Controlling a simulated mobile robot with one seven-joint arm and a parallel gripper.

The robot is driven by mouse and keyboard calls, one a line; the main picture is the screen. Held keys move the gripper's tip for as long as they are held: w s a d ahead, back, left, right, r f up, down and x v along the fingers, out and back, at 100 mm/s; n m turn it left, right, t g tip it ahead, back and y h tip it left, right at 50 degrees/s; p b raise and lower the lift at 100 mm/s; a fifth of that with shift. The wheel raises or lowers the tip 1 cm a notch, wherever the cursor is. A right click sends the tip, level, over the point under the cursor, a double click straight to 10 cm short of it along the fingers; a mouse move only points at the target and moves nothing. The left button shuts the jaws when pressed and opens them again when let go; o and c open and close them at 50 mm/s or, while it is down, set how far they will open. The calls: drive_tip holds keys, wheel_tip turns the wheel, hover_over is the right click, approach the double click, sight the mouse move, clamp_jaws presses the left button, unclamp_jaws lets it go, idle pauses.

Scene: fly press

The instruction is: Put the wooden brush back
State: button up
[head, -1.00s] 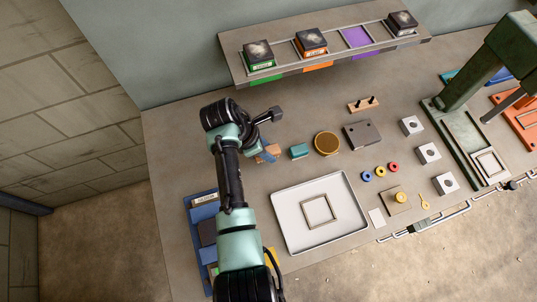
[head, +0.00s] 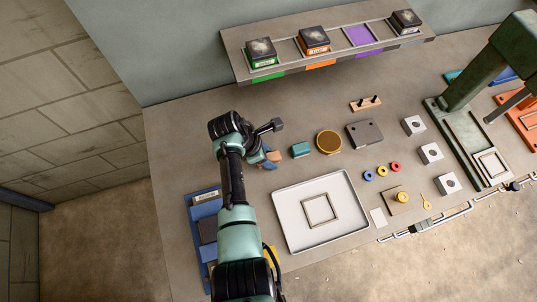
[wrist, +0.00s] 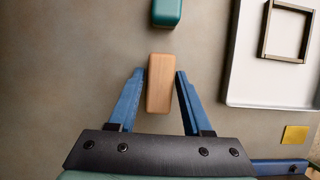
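The wooden brush (wrist: 160,84) shows in the wrist view as a plain tan block with rounded edges, its long side running away from my gripper. My gripper (wrist: 160,76) is open, with one blue finger on each side of the brush and a narrow gap on both sides. No bristles show from above. In the head view the brush (head: 277,155) is partly hidden by my gripper (head: 269,157), at the left part of the table. Height above the table is hard to tell.
A teal block (head: 300,150) lies just beyond the brush, with a round gold-topped thing (head: 328,142) beside it. A white tray (head: 288,225) holding a square frame (head: 319,211) is to the right. A blue tray (head: 205,197) stands near my arm. Bare table lies left of the brush.

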drive_tip(key=shift+o, duration=1)
